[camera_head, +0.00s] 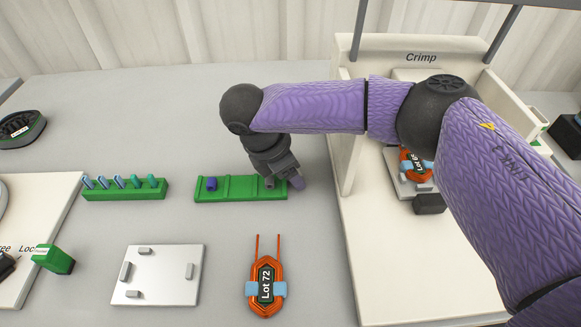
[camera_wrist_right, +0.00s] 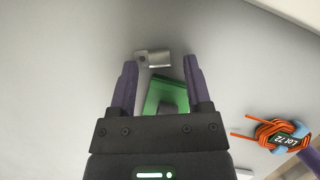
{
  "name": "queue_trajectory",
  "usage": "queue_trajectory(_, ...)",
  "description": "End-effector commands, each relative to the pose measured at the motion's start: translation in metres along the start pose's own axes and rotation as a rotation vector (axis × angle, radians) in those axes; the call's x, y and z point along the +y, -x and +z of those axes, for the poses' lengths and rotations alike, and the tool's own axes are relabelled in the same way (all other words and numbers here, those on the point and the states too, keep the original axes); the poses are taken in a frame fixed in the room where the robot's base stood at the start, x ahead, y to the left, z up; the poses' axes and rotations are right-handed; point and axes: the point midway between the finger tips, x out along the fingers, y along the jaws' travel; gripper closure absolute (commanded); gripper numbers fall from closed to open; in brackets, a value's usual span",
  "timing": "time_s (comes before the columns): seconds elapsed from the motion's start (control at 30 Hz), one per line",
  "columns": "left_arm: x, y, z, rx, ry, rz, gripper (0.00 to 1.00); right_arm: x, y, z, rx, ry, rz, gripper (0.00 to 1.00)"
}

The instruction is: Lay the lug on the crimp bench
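My right arm reaches left from the crimp bench (camera_head: 360,262), a white station labelled "Crimp". My right gripper (camera_head: 290,181) is low at the right end of the green rack (camera_head: 238,189). In the right wrist view, my right gripper (camera_wrist_right: 160,72) is open, its purple fingers apart. A small silvery lug (camera_wrist_right: 157,60) shows at the fingertips, between them, nearer the left finger. I cannot tell whether it touches that finger. The green rack (camera_wrist_right: 168,93) also shows between the fingers. In the head view the gripper hides the lug. My left gripper is not in view.
An orange coil marked Lot 72 (camera_head: 266,283) lies in front of the rack. Another orange coil (camera_head: 412,163) sits inside the crimp bench. A grey plate with pegs (camera_head: 160,276), a green peg rack (camera_head: 125,190) and a green block (camera_head: 54,260) stand left.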

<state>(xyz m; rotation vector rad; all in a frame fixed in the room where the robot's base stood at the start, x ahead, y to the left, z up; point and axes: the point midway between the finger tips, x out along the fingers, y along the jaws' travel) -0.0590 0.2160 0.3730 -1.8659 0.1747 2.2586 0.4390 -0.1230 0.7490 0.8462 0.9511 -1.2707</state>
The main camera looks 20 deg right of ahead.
Motion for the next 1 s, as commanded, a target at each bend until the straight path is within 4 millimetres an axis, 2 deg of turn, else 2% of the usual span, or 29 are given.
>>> queue_trajectory(0.17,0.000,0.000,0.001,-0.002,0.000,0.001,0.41,0.000,0.003,0.001,0.000,0.000,0.001,0.37)
queue_trajectory(0.27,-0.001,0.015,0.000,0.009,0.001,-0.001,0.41,0.000,0.028,0.003,0.001,-0.001,0.005,0.37)
queue_trajectory(0.4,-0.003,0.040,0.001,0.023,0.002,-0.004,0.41,0.000,0.073,0.004,0.001,-0.001,0.007,0.37)
queue_trajectory(0.6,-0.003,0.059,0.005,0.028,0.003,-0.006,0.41,0.000,0.114,0.003,0.001,-0.001,0.003,0.37)
queue_trajectory(0.73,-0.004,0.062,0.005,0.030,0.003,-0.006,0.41,0.000,0.123,0.002,0.001,0.000,0.001,0.37)
queue_trajectory(1.0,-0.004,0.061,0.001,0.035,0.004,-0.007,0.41,0.000,0.122,0.001,0.001,0.000,-0.001,0.37)
